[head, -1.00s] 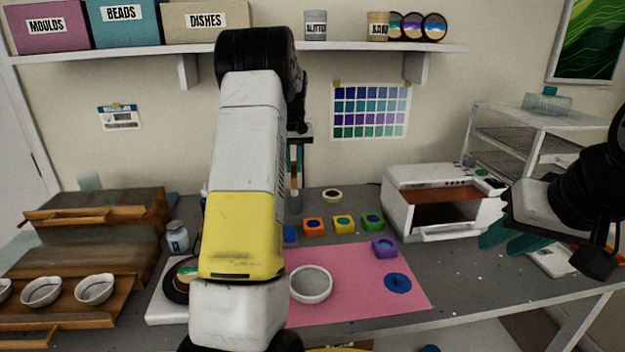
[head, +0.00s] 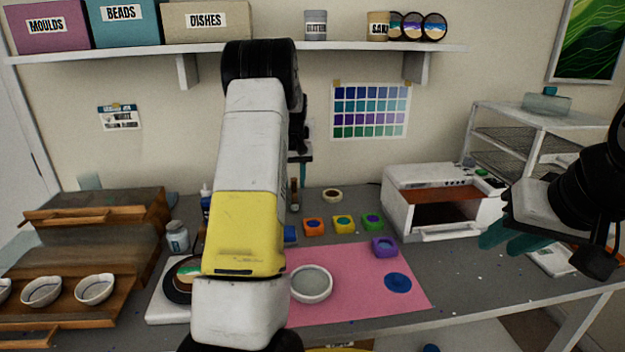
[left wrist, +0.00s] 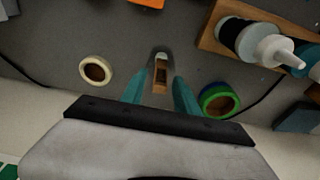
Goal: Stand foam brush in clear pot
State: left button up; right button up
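My left gripper (left wrist: 160,95) is open, with teal fingers apart; its arm covers much of the head view, where a fingertip (head: 306,172) shows. Between and beyond the fingers, the left wrist view shows the foam brush (left wrist: 160,76), brown with a pale end, inside the small clear pot (left wrist: 163,50). The fingers do not appear to touch it. The brush also shows as a thin brown upright piece in the head view (head: 295,190), partly hidden by my arm. My right gripper (head: 511,240) hangs at the right, open and empty.
A tape roll (left wrist: 96,70) and a green-blue roll (left wrist: 219,100) flank the pot. Bottles (left wrist: 262,42) stand in a wooden rack nearby. Small colour pots (head: 343,224), a pink mat (head: 350,300) with a white dish (head: 311,284), and a white oven (head: 440,200) occupy the bench.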

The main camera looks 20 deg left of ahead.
pick_arm(q)
jog(key=shift+r, duration=0.1)
notch_tip(320, 180, up, 12)
jog(key=s, duration=0.2)
jog(key=s+d+r+m+t+h, duration=0.1)
jog(key=s+d+r, duration=0.5)
jog(key=s, duration=0.1)
jog(key=s+d+f+m+t, duration=0.1)
jog(key=s+d, duration=0.3)
jog(key=s, duration=0.5)
jog(key=s+d+m+t+h, duration=0.1)
jog(key=s+d, duration=0.3)
jog(key=s, duration=0.5)
jog(key=s+d+f+m+t+h, duration=0.1)
jog(key=s+d+m, duration=0.1)
jog(key=s+d, duration=0.3)
jog(key=s, duration=0.4)
jog(key=shift+s+f+m+t, duration=0.2)
jog(key=shift+f+m+t, duration=0.1)
jog(key=shift+m, duration=0.1)
